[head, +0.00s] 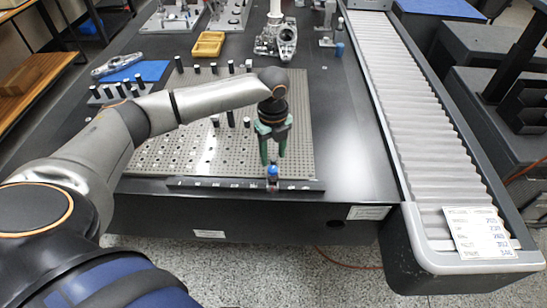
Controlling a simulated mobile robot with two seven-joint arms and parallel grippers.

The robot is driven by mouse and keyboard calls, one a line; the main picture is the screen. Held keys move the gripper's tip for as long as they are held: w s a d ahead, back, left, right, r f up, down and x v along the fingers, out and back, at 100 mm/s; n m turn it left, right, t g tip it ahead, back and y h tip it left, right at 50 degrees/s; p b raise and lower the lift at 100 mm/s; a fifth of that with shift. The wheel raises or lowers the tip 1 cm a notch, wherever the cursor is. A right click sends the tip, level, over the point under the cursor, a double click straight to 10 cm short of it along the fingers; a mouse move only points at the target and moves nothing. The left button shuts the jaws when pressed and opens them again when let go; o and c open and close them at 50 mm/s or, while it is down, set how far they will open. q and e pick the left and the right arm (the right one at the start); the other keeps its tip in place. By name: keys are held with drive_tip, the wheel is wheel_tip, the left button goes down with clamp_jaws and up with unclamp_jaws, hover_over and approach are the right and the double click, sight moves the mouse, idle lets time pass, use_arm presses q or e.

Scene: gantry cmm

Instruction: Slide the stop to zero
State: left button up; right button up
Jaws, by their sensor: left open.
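The stop (272,176) is a small piece with a blue upper part and a dark lower part. It stands on a dark rail (215,184) with white scale marks along the front edge of the perforated plate. The stop sits right of the rail's middle. I cannot read the marks or tell which one is zero. My left gripper (273,161) points down with its green fingers open, just above the stop. Its fingertips are at about the height of the stop's top in the picture; I cannot tell if they touch it. My right gripper is not in view.
The perforated plate (190,155) carries several black pins. A yellow tray (208,44), a metal casting (276,40) and a blue mat (146,71) lie farther back. A long ribbed guard (405,90) runs along the right. The black table between plate and guard is clear.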

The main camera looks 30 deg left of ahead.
use_arm(q)
drive_tip(key=shift+f, duration=0.8)
drive_tip(key=shift+c, duration=0.4)
clamp_jaws()
idle(0.5)
